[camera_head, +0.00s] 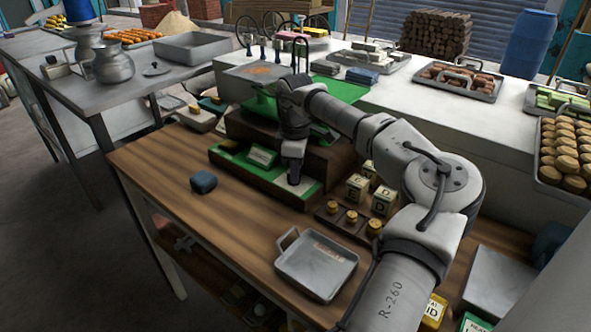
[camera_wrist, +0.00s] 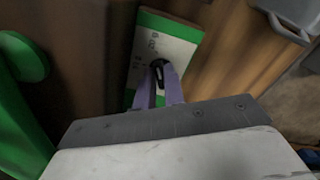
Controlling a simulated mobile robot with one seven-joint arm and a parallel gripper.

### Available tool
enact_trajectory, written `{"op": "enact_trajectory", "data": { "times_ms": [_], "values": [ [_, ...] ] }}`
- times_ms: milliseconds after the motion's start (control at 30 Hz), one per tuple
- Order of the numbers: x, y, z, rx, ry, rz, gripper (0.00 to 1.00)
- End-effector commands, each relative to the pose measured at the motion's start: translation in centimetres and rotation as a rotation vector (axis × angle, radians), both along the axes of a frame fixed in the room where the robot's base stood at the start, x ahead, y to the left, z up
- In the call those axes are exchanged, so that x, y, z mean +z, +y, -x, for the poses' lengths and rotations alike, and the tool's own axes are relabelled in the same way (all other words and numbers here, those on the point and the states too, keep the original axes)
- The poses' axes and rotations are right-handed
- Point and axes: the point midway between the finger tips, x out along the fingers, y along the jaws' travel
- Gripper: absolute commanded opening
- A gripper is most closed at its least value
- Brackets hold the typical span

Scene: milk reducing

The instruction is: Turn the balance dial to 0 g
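The balance (camera_head: 262,128) is a dark brown stepped body with green parts, standing on the wooden table. Its front has a green and white panel (camera_head: 225,153). In the wrist view, the white dial face (camera_wrist: 172,47) with dark markings and green edges lies below my gripper. The small dark dial knob (camera_wrist: 158,66) sits between the purple fingertips of my gripper (camera_wrist: 159,74). The fingers are close together and appear closed around the knob. In the head view, my gripper (camera_head: 293,180) points down at the right end of the panel and hides the knob. The dial reading is not legible.
A metal tray (camera_head: 317,265) lies at the front of the table. Brass weights (camera_head: 352,217) and lettered blocks (camera_head: 383,200) stand right of the balance. Bare wood lies left of the tray.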

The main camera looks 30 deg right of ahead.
Motion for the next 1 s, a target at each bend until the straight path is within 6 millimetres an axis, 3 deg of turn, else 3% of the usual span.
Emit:
{"op": "enact_trajectory", "data": {
  "times_ms": [467, 1000],
  "values": [
    [-0.05, 0.00, 0.00, 0.051, 0.001, 0.000, 0.00],
    [-0.08, -0.11, -0.19, 0.479, 0.001, 0.001, 0.00]
  ]
}}
